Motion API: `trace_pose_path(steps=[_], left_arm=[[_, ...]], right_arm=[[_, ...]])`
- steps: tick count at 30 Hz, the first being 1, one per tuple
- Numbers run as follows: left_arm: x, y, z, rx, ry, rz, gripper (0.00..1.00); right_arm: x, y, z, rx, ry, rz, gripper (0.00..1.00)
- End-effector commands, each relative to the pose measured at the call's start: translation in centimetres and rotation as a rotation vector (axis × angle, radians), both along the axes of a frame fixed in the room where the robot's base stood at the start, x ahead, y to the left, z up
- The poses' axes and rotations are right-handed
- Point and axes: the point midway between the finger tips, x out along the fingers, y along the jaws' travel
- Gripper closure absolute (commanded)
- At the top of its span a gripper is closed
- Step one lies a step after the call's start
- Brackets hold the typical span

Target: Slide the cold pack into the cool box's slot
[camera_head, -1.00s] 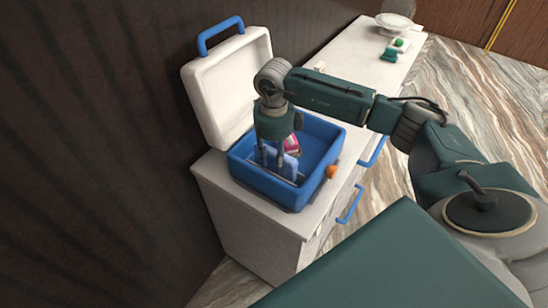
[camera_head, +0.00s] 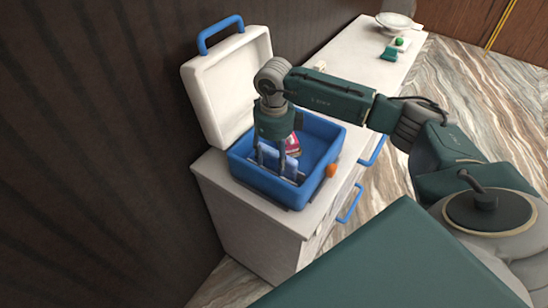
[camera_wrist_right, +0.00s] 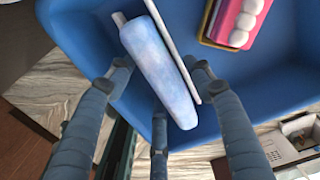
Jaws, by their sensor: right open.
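The cold pack (camera_head: 268,159) is a pale blue slab inside the open blue cool box (camera_head: 262,184). In the right wrist view the cold pack (camera_wrist_right: 160,70) stands on edge alongside a thin pale divider (camera_wrist_right: 181,55). My right gripper (camera_head: 269,166) reaches down into the box with its fingers around the pack. In the wrist view the fingers of this gripper (camera_wrist_right: 160,85) are spread, with gaps to the pack. The pack's lower edge is hidden, so I cannot tell how deep it sits. My left gripper is not in view.
A pink box with white round pieces (camera_wrist_right: 237,20) lies in the cool box beyond the divider. The white lid (camera_head: 228,90) stands open against the dark wall. An orange knob (camera_head: 331,171) is on the box's side. A bowl (camera_head: 394,21) and green items (camera_head: 390,54) stand farther along the counter.

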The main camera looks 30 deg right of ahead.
Motion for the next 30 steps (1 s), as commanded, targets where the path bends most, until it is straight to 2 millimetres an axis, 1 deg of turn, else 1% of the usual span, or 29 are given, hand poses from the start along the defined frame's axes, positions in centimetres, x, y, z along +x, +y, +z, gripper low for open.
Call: trace_pose_path(steps=[2, 5, 8, 12, 18, 23, 30], left_arm=[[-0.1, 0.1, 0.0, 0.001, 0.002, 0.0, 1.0], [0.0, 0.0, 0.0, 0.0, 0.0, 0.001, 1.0], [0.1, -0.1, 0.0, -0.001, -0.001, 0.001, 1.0], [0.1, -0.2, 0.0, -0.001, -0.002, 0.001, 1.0], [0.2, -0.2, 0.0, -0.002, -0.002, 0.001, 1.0], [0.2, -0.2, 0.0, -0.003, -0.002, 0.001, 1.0], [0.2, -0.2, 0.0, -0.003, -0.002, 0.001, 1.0]], right_arm=[[0.0, 0.0, 0.4, 0.0, -0.001, 0.0, 0.48], [0.1, 0.0, 1.7, 0.001, -0.004, 0.001, 0.48], [0.2, 0.0, 3.6, 0.0, -0.006, 0.0, 0.48], [0.2, 0.0, 6.8, 0.001, -0.007, 0.0, 0.48], [0.1, 0.0, 10.4, 0.001, -0.005, 0.0, 0.48], [0.1, 0.0, 11.8, 0.0, -0.003, 0.0, 0.48], [0.0, 0.1, 12.1, 0.001, -0.002, 0.0, 0.48]])
